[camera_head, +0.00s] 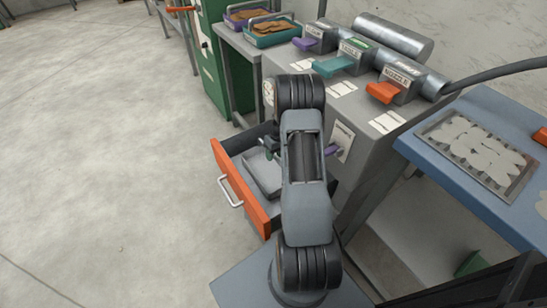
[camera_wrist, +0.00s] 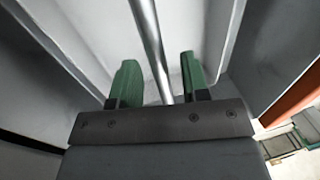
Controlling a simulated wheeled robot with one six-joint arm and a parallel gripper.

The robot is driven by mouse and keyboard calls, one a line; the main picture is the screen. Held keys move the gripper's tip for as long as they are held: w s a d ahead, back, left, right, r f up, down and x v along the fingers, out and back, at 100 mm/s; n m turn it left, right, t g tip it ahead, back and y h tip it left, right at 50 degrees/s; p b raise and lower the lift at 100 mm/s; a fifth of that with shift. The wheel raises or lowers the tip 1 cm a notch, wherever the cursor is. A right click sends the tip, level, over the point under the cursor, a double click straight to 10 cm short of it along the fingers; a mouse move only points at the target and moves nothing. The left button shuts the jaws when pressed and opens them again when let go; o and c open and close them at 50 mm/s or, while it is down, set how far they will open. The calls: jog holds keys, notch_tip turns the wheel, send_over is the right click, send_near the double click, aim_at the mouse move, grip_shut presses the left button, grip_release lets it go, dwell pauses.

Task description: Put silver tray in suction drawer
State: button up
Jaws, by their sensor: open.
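The suction drawer (camera_head: 238,184) stands open, with an orange front and a light handle on its left. The silver tray (camera_head: 262,177) is inside it, partly hidden by my arm. My gripper (camera_head: 268,149) is low over the drawer, at the tray. In the wrist view, the green fingertips of my gripper (camera_wrist: 158,82) are apart, with a thin silver bar (camera_wrist: 150,40) between them. The bar looks like the tray's handle; I cannot tell whether either finger touches it. Part of the orange front (camera_wrist: 295,98) shows at the right.
A grey machine with purple, teal and orange levers (camera_head: 383,92) stands behind the drawer. A blue table (camera_head: 435,155) with a metal tray (camera_head: 425,131) of flat pieces is at the right. Two trays of brown pieces (camera_head: 270,32) sit at the back. The floor at left is clear.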

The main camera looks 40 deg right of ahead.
jog(key=s+a+r+h+p, duration=0.1)
jog(key=a+r, duration=0.5)
jog(key=r, duration=0.4)
jog(key=s+a+r, duration=0.2)
jog(key=a+r, duration=0.3)
jog(key=r, duration=0.4)
jog(key=s+a+r+t, duration=0.1)
jog(key=s+a+r, duration=0.2)
jog(key=s+a, duration=0.2)
jog(key=s+a+r+t+h, duration=0.1)
jog(key=s+a+r, duration=0.3)
jog(key=s+a, duration=0.2)
jog(key=s, duration=0.2)
jog(key=shift+s+a+r+n+t, duration=0.2)
jog(key=shift+s+n+t, duration=0.1)
